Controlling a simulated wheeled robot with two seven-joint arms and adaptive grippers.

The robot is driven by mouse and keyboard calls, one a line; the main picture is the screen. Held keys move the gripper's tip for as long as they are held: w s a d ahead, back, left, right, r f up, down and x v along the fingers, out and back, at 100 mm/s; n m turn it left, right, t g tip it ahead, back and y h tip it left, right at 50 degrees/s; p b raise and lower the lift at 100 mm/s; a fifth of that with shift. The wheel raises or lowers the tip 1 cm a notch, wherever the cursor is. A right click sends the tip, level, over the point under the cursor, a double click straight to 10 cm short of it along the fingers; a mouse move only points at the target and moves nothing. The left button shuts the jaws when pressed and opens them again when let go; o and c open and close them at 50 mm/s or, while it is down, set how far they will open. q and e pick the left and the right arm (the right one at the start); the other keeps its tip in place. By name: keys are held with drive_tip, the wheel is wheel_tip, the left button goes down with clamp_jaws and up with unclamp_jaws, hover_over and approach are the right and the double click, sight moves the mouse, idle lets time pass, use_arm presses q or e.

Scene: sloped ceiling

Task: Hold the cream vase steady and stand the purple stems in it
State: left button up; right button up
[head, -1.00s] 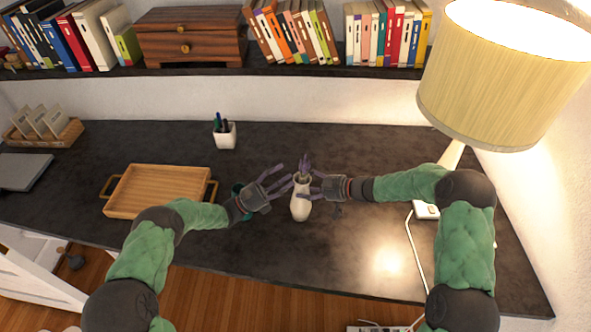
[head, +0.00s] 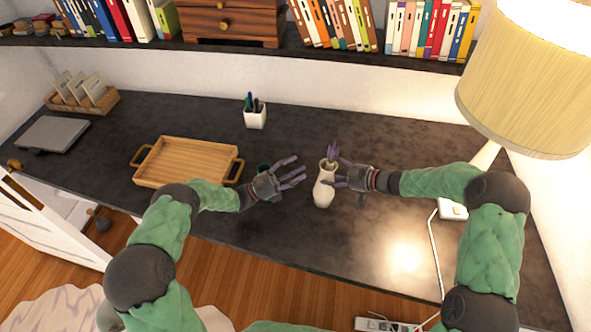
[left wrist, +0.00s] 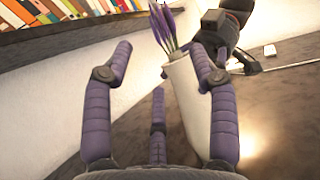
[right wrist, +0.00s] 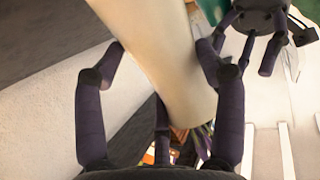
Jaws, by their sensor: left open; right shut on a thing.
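The cream vase (head: 323,192) stands about upright on the dark desk, its mouth toward the back. The purple stems (head: 333,151) stand in it, their heads above the rim; their lower ends are hidden inside. In the left wrist view the stems (left wrist: 163,28) rise from the mouth of the vase (left wrist: 186,100). My right gripper (head: 338,178) is shut on the vase from the right; in the right wrist view the vase (right wrist: 160,55) lies between its fingers. My left gripper (head: 302,173) is open and empty, just left of the vase and apart from it.
A wooden tray (head: 158,182) lies left of my left gripper. A white pen cup (head: 255,118) stands behind. A lamp (head: 525,80) stands at the right, with a white cable (head: 433,250) near my right arm. The desk behind the vase is clear.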

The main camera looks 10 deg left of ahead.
drive_tip(key=o, duration=1.6)
drive_tip(key=shift+o, duration=0.2)
drive_tip(key=v, duration=1.2)
